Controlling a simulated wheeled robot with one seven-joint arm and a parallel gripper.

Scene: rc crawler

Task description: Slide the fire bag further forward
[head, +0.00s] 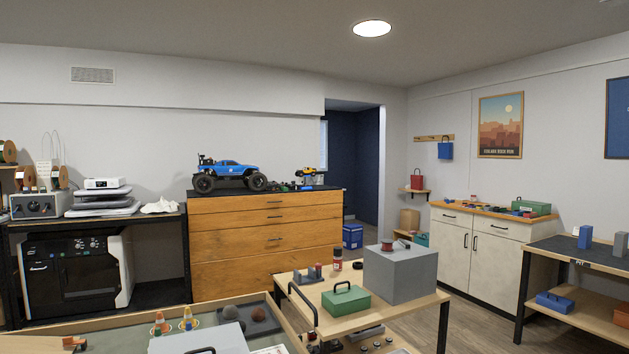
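A small red bag (417,181) with a dark handle stands upright on a little wall shelf (415,191) in the head view, right of the doorway. It looks like the fire bag, but no label can be read on it. A blue bag (445,150) hangs from a wooden peg rail (434,137) above and to its right. My gripper is not in this view, so its state and its distance from the bag cannot be seen.
A wooden table (322,292) with a grey box (400,273) and green case (346,300) stands in front. A white cabinet (480,254) is below and right of the shelf. A drawer chest (265,240) stands left of the doorway. Some floor (478,328) shows at right.

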